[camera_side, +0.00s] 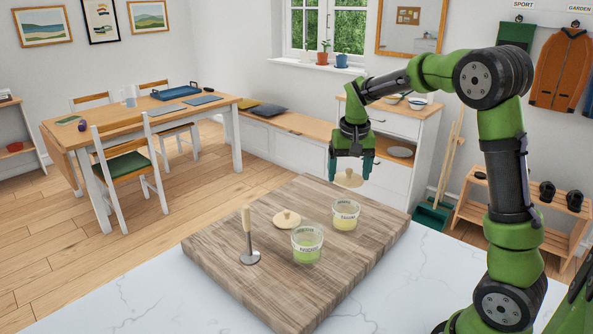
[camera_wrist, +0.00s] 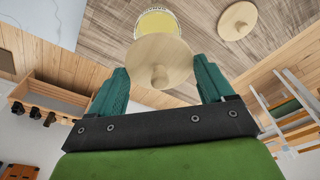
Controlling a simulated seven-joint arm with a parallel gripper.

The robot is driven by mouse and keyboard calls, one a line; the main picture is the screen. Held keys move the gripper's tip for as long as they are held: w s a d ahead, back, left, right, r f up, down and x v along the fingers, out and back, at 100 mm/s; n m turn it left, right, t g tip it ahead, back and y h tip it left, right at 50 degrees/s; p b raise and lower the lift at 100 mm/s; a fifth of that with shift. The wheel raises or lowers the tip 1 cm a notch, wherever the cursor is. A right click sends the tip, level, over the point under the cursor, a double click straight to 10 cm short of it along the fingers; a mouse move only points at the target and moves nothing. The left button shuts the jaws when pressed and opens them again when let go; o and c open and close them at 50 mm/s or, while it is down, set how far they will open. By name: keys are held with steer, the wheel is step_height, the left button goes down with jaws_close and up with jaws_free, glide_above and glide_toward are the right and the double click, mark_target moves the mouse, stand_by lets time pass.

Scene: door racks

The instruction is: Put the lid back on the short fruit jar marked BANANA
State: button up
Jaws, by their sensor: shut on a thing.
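My gripper (camera_side: 350,168) is shut on a round pale wooden lid (camera_side: 348,179) with a small knob, held above the board's far part. In the wrist view the lid (camera_wrist: 160,55) sits between the two teal fingers (camera_wrist: 160,77), which lie at its sides. The short jar with yellow contents (camera_side: 345,217) stands open and upright on the board below and apart from the held lid. Its label is small and looks like BANANA. The jar (camera_wrist: 157,22) is partly hidden behind the lid in the wrist view.
An open green jar marked AVOCADO (camera_side: 307,246) stands nearer the camera. A second wooden lid (camera_side: 287,219) lies on the board to the left. A masher with a wooden handle (camera_side: 248,236) stands upright left of the jars. The wooden board's (camera_side: 235,285) near part is clear.

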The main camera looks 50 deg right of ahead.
steer(key=shift+d+f, duration=0.1)
steer(key=shift+f, duration=3.15)
steer(key=shift+f, duration=0.15)
steer(key=o, duration=0.9)
steer(key=shift+r, duration=3.5)
jaws_close()
